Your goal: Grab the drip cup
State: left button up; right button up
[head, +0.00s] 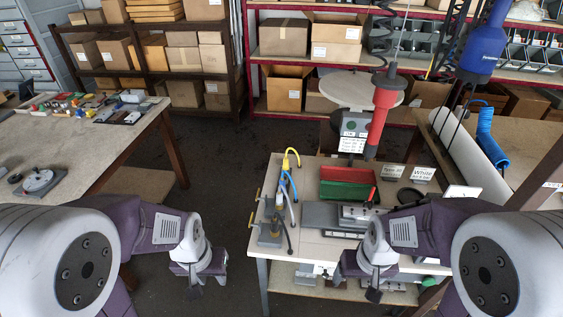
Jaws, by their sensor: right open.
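A dark, round, cup-like object (411,195) stands on the workbench (322,248), partly hidden behind my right arm; I cannot tell for sure that it is the drip cup. My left gripper (196,284) hangs over the floor, left of the workbench, away from any object. Its fingers are too small to tell whether they are open. My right gripper (374,293) is open, pointing down in front of the workbench's near edge. Nothing shows between its fingers.
A green and red bin (348,184) stands on the workbench behind a grey machine fixture (352,214). Hoses with a valve block (270,235) stand at its left edge. A red tool (380,112) hangs above. A second table (130,135) is at left; floor lies between.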

aim_at(280, 154)
jog(key=i+j+z, duration=0.2)
jog(key=j+z, duration=0.25)
jog(key=j, duration=0.6)
jog(key=j+z, duration=0.45)
jog(key=j, duration=0.6)
jog(key=i+j+z, duration=0.35)
jog(key=i+j, duration=0.15)
jog(key=i+j+z, duration=0.2)
jog(key=j, duration=0.25)
jog(key=i+j+z, duration=0.2)
jog(key=j, duration=0.2)
jog(key=i+j+z, duration=0.15)
jog(key=j, duration=0.25)
jog(key=i+j+z, duration=0.2)
jog(key=j, duration=0.25)
